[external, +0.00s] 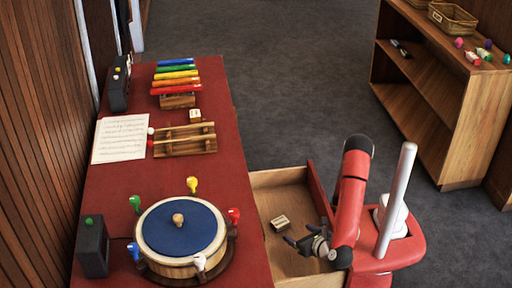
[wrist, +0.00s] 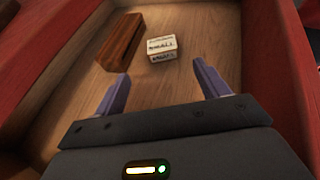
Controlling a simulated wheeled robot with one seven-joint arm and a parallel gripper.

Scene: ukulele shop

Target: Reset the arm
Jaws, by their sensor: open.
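My gripper (external: 304,242) is open and empty, low over the open drawer (external: 272,181) of the red-topped counter. In the wrist view, the two purple-grey fingers of my gripper (wrist: 162,90) are spread apart with bare drawer floor showing between them. A small pale box with dark lettering (wrist: 162,46) lies in the drawer beyond the fingertips, apart from them. It also shows in the external view (external: 280,222). A brown wooden block (wrist: 121,42) lies to the left of the box in the wrist view.
The counter (external: 110,190) holds a blue-topped drum (external: 180,235) with colored pegs, a sheet of music (external: 121,138), a xylophone (external: 177,76), a wooden rack (external: 185,139) and dark boxes. A wooden shelf (external: 440,90) stands at right. Open grey floor lies between.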

